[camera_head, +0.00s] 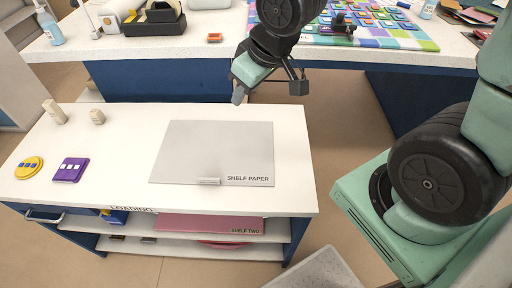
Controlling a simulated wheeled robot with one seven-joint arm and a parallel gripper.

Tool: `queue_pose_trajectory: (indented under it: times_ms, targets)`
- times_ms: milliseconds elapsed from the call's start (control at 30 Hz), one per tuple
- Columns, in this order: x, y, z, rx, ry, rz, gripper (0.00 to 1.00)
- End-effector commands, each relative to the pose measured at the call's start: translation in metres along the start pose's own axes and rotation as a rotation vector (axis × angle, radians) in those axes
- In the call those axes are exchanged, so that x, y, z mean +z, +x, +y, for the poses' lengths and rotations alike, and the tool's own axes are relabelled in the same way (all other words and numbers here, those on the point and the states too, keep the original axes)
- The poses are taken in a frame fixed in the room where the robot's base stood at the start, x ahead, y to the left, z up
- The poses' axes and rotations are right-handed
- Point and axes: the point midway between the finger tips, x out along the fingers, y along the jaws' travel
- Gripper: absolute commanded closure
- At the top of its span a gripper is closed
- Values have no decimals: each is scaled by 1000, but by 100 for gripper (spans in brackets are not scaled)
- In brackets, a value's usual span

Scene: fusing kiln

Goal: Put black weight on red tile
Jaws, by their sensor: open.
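My gripper is apart from both.
The near white bench holds grey shelf paper (225,145), a yellow round piece (29,167), a purple tile (70,170) and two beige blocks (54,112).

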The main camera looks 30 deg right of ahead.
Motion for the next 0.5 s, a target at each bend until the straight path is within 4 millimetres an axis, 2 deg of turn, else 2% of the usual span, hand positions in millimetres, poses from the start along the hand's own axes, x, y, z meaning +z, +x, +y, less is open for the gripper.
queue_pose_trajectory:
  times_ms: [33,100,200,333,500]
  targets:
    - [12,-11,-33,-32,-52,-63,59]
    - [35,-26,-68,-69,-103,-160,59]
    - [65,-46,-104,-108,-166,-275,59]
    - [92,-65,-128,-136,-218,-368,59]
    - [101,-71,-134,-144,-234,-402,59]
